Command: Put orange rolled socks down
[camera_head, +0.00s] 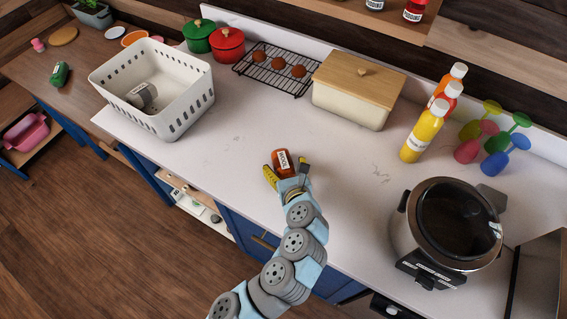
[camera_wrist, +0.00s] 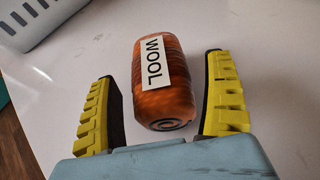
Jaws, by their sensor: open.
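The orange rolled socks (camera_head: 283,163) lie on the white counter as a short roll with a white label. In the wrist view the orange rolled socks (camera_wrist: 167,98) show the label "WOOL" and a dark spiral at the near end. My gripper (camera_head: 286,175) is at the near side of the roll. In the wrist view my gripper (camera_wrist: 163,98) is open, with one yellow-padded finger on each side of the roll. A gap shows between the roll and each finger. The roll appears to rest on the counter.
A white perforated basket (camera_head: 180,119) holding a grey roll stands at left. A cream bread box (camera_head: 348,105), a black rack (camera_head: 262,75) and bottles (camera_head: 424,132) stand behind. A cooker (camera_head: 402,240) is at right. Counter around the socks is clear.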

